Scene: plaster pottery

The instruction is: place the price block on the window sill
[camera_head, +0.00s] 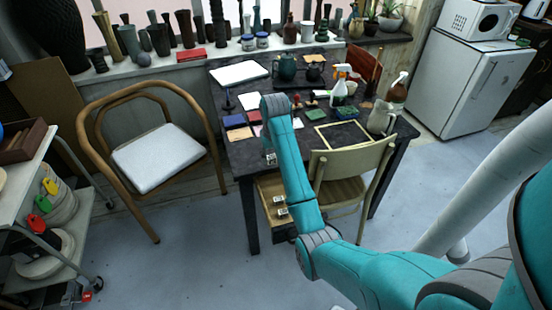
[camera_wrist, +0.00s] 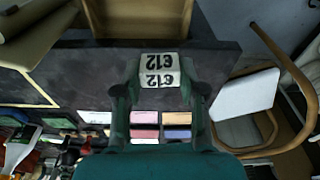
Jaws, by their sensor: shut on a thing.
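In the head view the block (camera_head: 271,159) shows as a small pale piece below my gripper (camera_head: 270,154), at the dark table's left front edge and above the open drawer. The window sill (camera_head: 150,73) runs along the back wall, beyond the table and well away from the block. Much of my gripper is hidden by my arm in the head view.
The sill carries many vases, a red book (camera_head: 191,55) and small jars (camera_head: 248,42). The table (camera_head: 232,160) holds a spray bottle (camera_head: 340,87), pitcher (camera_head: 381,118) and coloured pads. More small blocks (camera_head: 281,204) lie in the open drawer (camera_head: 268,190). Chairs stand left (camera_head: 158,158) and front (camera_head: 350,163).

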